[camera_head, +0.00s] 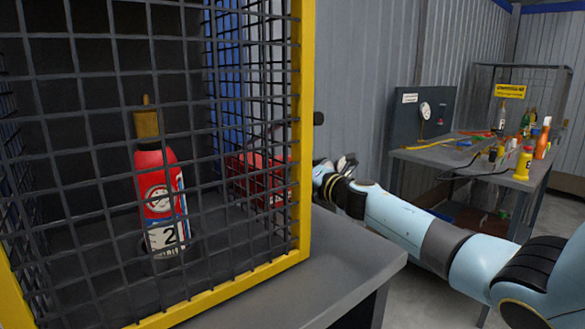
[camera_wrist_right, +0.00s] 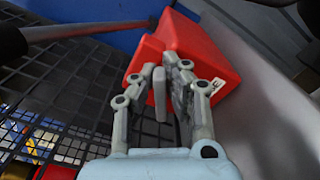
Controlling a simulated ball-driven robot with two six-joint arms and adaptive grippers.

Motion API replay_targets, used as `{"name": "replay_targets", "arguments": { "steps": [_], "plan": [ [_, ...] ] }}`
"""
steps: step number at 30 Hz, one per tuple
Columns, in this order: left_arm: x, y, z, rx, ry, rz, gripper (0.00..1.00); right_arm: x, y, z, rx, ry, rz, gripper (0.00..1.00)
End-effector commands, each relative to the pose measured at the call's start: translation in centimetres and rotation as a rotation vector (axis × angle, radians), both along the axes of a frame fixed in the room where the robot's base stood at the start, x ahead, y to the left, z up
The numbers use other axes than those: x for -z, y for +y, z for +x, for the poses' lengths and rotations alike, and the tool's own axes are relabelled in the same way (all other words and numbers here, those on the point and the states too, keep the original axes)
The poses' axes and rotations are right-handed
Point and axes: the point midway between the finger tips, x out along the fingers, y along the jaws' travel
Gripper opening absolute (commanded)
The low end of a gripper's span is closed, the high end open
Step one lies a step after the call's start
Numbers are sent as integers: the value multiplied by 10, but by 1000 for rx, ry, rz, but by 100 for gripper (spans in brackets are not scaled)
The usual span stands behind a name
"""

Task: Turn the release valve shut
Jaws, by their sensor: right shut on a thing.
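My right gripper (camera_head: 338,166) is beside the yellow cage post in the head view, its arm reaching in from the right. In the right wrist view the gripper (camera_wrist_right: 169,72) has its fingers close together at the front of a red box (camera_wrist_right: 200,50). The fingers are shut on a small part there, which I take as the release valve; they hide most of it. The red box also shows through the mesh in the head view (camera_head: 257,181). My left gripper is not in view.
A red extinguisher (camera_head: 156,183) marked 2 stands inside the mesh cage with a yellow frame (camera_head: 305,120). A dark bar (camera_wrist_right: 85,30) with a knob passes left of the box. A workbench (camera_head: 462,157) with bottles stands at the back right.

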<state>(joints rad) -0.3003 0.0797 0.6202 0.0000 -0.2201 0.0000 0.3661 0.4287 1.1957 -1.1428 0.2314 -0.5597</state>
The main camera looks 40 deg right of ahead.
Motion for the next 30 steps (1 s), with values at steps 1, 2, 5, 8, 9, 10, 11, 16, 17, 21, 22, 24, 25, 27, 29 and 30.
{"name": "replay_targets", "arguments": {
  "steps": [1, 2, 5, 8, 9, 10, 11, 16, 17, 21, 22, 24, 25, 27, 29, 30],
  "plan": [
    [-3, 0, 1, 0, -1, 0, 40, 1, 0, 0, 0, 6, 43, 0],
    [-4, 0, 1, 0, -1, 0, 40, 1, -1, 0, 0, 8, 71, 0],
    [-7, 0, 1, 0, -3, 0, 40, 3, -2, 0, 1, 15, 162, 0],
    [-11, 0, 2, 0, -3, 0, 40, 4, -2, 0, 1, 22, 246, 0],
    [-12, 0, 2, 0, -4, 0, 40, 5, -2, 0, 1, 24, 279, 0],
    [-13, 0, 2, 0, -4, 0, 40, 5, -2, 0, 1, 26, 301, 0],
    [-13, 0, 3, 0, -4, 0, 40, 6, -2, 0, 1, 27, 323, 0],
    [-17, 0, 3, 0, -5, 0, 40, 8, -3, 0, 1, 36, 427, 0],
    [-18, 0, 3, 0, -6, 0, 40, 8, -3, 0, 1, 37, 443, 0],
    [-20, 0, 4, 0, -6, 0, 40, 10, -3, 0, 1, 42, 498, 0],
    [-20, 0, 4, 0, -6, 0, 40, 10, -3, 0, 1, 42, 507, 0],
    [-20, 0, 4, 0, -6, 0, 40, 11, -3, 0, 1, 44, 524, 0],
    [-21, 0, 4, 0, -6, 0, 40, 11, -3, 0, 1, 44, 529, 0],
    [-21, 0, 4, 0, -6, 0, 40, 11, -3, 0, 1, 45, 539, 0],
    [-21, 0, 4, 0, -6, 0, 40, 11, -3, 0, 1, 45, 545, 0],
    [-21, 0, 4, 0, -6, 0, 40, 12, -3, 0, 1, 46, 547, 0]
  ]
}}
